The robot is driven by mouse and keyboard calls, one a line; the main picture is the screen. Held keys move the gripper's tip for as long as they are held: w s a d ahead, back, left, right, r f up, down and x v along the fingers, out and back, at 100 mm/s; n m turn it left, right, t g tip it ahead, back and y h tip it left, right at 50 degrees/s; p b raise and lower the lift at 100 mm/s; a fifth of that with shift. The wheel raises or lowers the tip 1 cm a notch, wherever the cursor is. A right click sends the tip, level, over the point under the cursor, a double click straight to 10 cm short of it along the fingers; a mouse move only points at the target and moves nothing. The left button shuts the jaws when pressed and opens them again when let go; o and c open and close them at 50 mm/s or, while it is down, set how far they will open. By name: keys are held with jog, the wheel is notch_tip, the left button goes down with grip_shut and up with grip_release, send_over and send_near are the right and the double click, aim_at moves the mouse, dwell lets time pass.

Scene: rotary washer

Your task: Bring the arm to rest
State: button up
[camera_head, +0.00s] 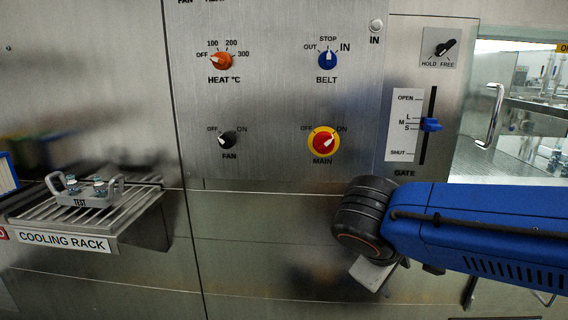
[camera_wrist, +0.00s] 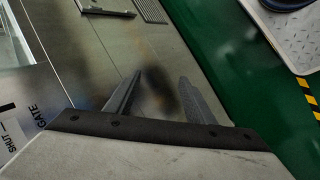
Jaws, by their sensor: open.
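My arm (camera_head: 470,225) comes in from the right in the head view, in front of the lower part of the steel panel. Its blue link ends in a dark joint. My gripper is mostly hidden behind that joint in the head view. In the wrist view, the two dark fingers of my gripper (camera_wrist: 158,98) stand apart with nothing between them. They are beside the steel front, and I cannot tell how far from it they are.
The control panel (camera_head: 275,100) has heat, belt, fan and main knobs. A gate lever (camera_head: 431,125) is right of it, above my arm. The cooling rack (camera_head: 135,222) holds a TEST carrier (camera_head: 85,190). Green floor (camera_wrist: 250,75) shows in the wrist view.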

jog(key=s+d+f+m+y, duration=0.5)
jog(key=s+d+f+m, duration=0.1)
jog(key=s+f+m, duration=0.1)
jog(key=shift+s+d, duration=0.4)
jog(key=shift+s, duration=0.05)
dwell(2.0)
